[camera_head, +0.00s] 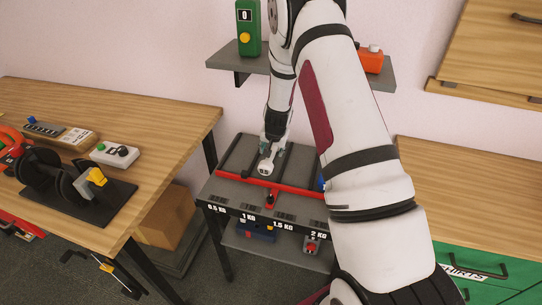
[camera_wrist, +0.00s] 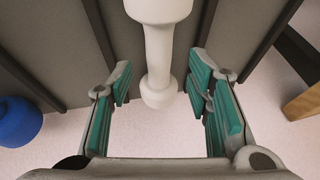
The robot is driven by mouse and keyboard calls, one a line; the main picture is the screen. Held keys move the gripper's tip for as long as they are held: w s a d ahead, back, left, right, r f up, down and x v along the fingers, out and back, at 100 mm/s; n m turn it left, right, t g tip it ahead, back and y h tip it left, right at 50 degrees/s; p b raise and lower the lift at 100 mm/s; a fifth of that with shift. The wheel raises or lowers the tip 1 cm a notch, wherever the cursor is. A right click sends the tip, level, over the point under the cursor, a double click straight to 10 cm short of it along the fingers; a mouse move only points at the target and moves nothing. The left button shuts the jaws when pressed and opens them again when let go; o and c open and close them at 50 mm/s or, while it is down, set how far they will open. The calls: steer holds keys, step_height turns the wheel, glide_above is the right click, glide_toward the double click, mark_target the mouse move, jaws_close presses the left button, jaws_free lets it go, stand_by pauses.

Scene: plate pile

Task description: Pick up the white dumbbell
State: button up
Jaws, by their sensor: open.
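The white dumbbell (camera_head: 265,167) lies in a lane of the grey weight rack (camera_head: 228,190), behind the red bar in the head view. In the wrist view the dumbbell (camera_wrist: 158,50) points lengthwise toward my gripper (camera_wrist: 160,80), its nearer head between the teal finger pads. The pads stand apart on both sides, with visible gaps to the dumbbell. My gripper (camera_head: 274,150) is open and reaches down at the far end of the dumbbell in the head view. My arm hides part of the rack's right side.
Dark dividers flank the dumbbell. A blue weight (camera_wrist: 15,121) lies beyond a divider. A shelf (camera_head: 228,57) with a green device (camera_head: 249,30) and an orange box (camera_head: 370,61) hangs above. Wooden tables stand left (camera_head: 150,115) and right (camera_head: 480,185).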

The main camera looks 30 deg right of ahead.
steer(key=shift+x, duration=1.85)
steer(key=shift+f, duration=0.1)
jaws_close()
